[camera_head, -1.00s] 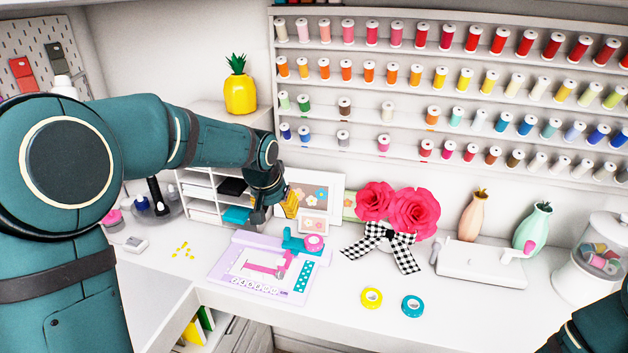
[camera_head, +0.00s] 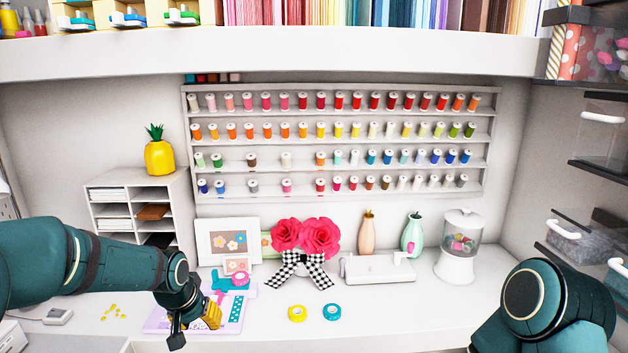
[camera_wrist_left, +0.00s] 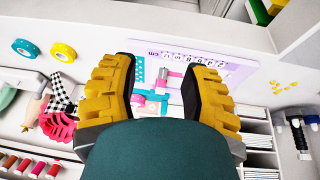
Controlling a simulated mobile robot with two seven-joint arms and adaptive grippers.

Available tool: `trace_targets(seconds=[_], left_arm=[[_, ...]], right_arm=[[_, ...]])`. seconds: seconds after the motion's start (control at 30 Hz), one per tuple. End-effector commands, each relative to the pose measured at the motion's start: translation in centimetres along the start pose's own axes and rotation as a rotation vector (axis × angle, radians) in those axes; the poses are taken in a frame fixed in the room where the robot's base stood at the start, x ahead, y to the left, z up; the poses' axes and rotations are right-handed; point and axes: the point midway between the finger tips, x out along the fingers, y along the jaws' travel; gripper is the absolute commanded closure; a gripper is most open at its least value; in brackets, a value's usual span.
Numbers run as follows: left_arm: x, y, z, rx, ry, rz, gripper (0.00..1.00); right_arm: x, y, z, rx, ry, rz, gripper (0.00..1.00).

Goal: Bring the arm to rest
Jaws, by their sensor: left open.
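My left arm (camera_head: 100,262) reaches in from the left over the white desk, bent at its wrist. My left gripper (camera_head: 193,332) hangs at the front of the desk, in front of the purple craft board. In the left wrist view my left gripper (camera_wrist_left: 162,78) shows two yellow ridged fingers spread wide with nothing between them. The purple craft board (camera_wrist_left: 215,68) with its ruler marks lies beyond the fingers. My right arm (camera_head: 558,300) shows at the lower right; its gripper is out of view.
A yellow tape roll (camera_head: 297,313) and a teal tape roll (camera_head: 332,312) lie right of the board. Pink paper roses (camera_head: 305,236), vases (camera_head: 412,232) and a glass jar (camera_head: 462,232) stand behind. A thread rack (camera_head: 340,145) covers the wall. The desk's right front is fairly clear.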

Motion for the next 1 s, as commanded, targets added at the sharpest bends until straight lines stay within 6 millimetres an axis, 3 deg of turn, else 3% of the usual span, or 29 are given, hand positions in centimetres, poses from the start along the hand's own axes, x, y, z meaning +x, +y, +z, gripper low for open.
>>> trace_targets(seconds=[0.03, 0.1, 0.17, 0.3, 0.4, 0.5, 0.6, 0.73, 1.0], left_arm=[[2.7, 1.1, 1.8, 0.0, -0.027, 0.023, 0.54], [5.9, 2.7, 4.4, -0.006, -0.048, 0.06, 0.54], [8.6, 4.1, 7.0, -0.015, -0.069, 0.093, 0.54], [13.8, 7.4, 14.4, -0.062, -0.124, 0.168, 0.54], [16.0, 9.5, 19.8, -0.106, -0.16, 0.21, 0.54], [17.1, 11.2, 24.3, -0.15, -0.188, 0.239, 0.54], [17.3, 12.2, 27.4, -0.183, -0.204, 0.254, 0.54], [17.3, 12.8, 29.1, -0.202, -0.212, 0.262, 0.54], [17.3, 12.9, 29.2, -0.205, -0.21, 0.262, 0.54]], right_arm=[[0.1, 0.0, -0.1, 0.0, 0.002, 0.0, 0.5], [0.1, 0.0, -0.2, 0.0, 0.003, 0.0, 0.5], [0.1, 0.0, -0.2, 0.0, 0.003, 0.0, 0.5], [0.1, 0.0, -0.1, 0.0, 0.002, 0.0, 0.5], [0.1, 0.0, -0.1, 0.0, 0.002, 0.0, 0.5], [0.1, 0.0, -0.1, 0.0, 0.002, 0.0, 0.5], [0.1, 0.0, -0.1, 0.0, 0.002, 0.0, 0.5], [0.1, 0.0, -0.1, 0.0, 0.002, 0.0, 0.5], [0.1, 0.0, -0.1, 0.0, 0.002, 0.0, 0.5]])
